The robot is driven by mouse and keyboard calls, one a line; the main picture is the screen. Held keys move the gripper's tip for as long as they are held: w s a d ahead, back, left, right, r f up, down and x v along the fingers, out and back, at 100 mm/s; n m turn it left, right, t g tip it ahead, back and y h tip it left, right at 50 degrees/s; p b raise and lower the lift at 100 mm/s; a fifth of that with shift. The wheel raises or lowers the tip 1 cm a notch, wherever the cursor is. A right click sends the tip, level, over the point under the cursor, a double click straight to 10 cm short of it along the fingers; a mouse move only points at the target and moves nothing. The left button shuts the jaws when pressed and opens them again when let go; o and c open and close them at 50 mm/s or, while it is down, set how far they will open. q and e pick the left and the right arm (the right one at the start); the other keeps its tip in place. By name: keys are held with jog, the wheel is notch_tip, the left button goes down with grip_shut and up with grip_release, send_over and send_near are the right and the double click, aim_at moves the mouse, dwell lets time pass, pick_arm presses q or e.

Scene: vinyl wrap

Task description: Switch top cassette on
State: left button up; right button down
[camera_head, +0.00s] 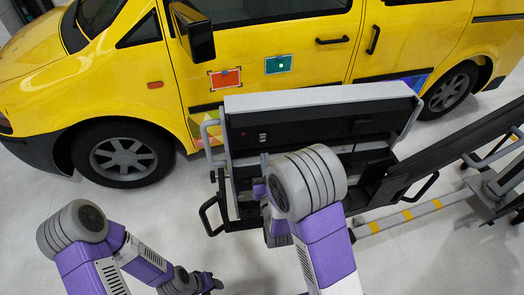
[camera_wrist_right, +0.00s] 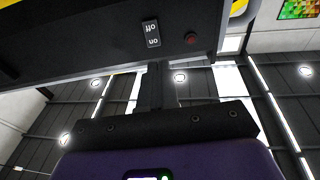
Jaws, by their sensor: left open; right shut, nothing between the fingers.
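The top cassette (camera_head: 320,100) is a long box with a light grey top and black front, standing in front of the yellow van. Its small switch (camera_head: 262,137) is on the left part of the black front. In the right wrist view the rocker switch (camera_wrist_right: 152,33) bears "on" and "off" labels; I cannot tell which side is pressed. My right gripper (camera_head: 264,160) is just below the switch, shut and empty, partly hidden by my arm. Its dark fingers (camera_wrist_right: 154,85) point at the panel below the switch. My left gripper (camera_head: 208,284) is open, low and away from the cassette.
A red button (camera_wrist_right: 191,38) sits beside the switch. A black side handle (camera_head: 208,215) sticks out left of the device. The van (camera_head: 120,75) stands close behind. A dark rail (camera_head: 450,150) runs off to the right. The floor at front left is clear.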

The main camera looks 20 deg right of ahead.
aim_at(260, 135)
pick_arm(q)
jog(key=shift+f, duration=0.6)
pick_arm(e)
jog(key=shift+w+d+r, duration=0.1)
jog(key=shift+w+r, duration=0.05)
jog(key=shift+w, duration=0.95)
jog(key=shift+w+d+r, duration=0.15)
jog(key=shift+w+r, duration=0.05)
jog(key=shift+w, duration=0.9)
jog(key=shift+w+d+r, duration=0.1)
jog(key=shift+w+r, duration=0.05)
jog(key=shift+w, duration=0.95)
pick_arm(q)
jog(key=shift+r, duration=0.1)
